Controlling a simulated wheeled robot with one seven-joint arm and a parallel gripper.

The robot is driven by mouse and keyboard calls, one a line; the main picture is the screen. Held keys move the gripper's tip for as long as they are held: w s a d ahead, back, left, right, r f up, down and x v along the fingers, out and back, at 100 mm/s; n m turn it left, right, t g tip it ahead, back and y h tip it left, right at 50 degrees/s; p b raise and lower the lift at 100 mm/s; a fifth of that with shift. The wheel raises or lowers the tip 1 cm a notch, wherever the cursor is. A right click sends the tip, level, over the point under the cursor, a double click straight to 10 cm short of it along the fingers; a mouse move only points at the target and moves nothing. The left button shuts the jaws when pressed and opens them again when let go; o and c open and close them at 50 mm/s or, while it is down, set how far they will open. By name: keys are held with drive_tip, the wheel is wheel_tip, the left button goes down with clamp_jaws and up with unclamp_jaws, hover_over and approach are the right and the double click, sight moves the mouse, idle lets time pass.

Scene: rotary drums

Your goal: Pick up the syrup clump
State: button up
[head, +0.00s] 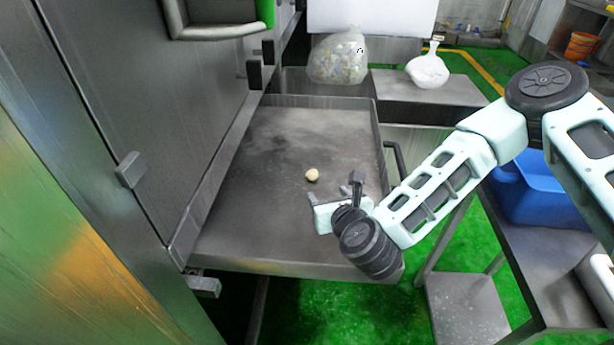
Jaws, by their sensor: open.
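The syrup clump looks to be the small, round, pale yellow lump (312,175) lying on the bare floor of a grey metal tray (262,135) in the head view. My gripper (328,193) is over the front right part of the tray, just below and right of the lump in the picture. Its jaws are open, and the lump appears apart from them. How high the fingers are above the tray is hard to tell. My wrist hides the tray's front right corner.
A tall metal machine wall (150,110) borders the tray on the left. A clear bag of coloured pieces (338,58) and a white tied bag (427,70) stand behind it. A blue bin (540,190) is on the right. The rest of the tray is clear.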

sight(313, 177)
drive_tip(key=x, duration=1.4)
drive_tip(key=shift+w+f, duration=0.2)
drive_tip(key=shift+w, duration=0.05)
drive_tip(key=c, duration=1)
